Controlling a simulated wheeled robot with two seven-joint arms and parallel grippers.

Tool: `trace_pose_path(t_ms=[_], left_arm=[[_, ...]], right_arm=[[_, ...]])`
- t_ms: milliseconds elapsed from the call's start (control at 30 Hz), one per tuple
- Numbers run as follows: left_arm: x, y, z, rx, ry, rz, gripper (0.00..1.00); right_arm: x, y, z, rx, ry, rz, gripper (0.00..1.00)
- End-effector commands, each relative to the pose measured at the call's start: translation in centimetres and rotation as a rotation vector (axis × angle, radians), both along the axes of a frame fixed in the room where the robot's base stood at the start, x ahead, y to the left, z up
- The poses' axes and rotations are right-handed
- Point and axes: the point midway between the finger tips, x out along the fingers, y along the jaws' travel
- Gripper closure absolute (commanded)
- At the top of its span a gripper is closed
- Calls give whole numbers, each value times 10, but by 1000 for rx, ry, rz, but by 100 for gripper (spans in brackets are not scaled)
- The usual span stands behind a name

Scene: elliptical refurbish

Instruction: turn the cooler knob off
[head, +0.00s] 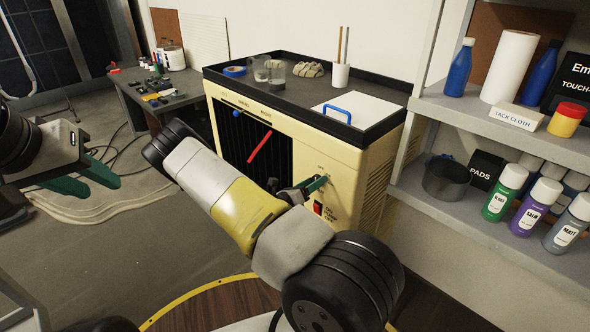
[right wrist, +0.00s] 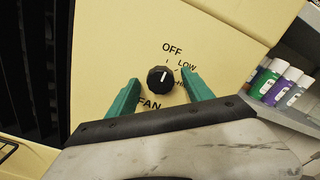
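The cooler (head: 350,160) is a cream box with a black louvred front and a dark tray top. Its black fan knob (right wrist: 160,80) shows in the right wrist view, with OFF, LOW and another partly hidden label around it. The knob's white pointer slants up and right; I cannot tell exactly which mark it meets. My right gripper (right wrist: 160,76) is open, its green fingers on either side of the knob with visible gaps. In the head view it is at the cooler's front right (head: 312,186), hiding the knob. My left gripper (head: 103,186) is open and empty, far left.
Glasses, a cup (head: 340,75) and a white sheet (head: 358,112) lie on the cooler's top. A red switch (head: 318,208) is below the gripper. Shelves (head: 480,115) with bottles stand close on the right. A workbench (head: 160,95) is behind left; cables lie on the floor.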

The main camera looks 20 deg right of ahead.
Motion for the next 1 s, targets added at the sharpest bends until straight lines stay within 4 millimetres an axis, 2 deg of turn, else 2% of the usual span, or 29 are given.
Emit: trace_pose_path(t_ms=[267,700,833,1000], left_arm=[[0,0,0,0,0,0,64],[0,0,0,0,0,0,64],[0,0,0,0,0,0,64],[0,0,0,0,0,0,64]], right_arm=[[-1,2,0,0,-1,0,41],[-25,63,0,0,-1,1,41],[-29,71,0,0,-1,0,41],[-30,72,0,-1,0,-1,41]])
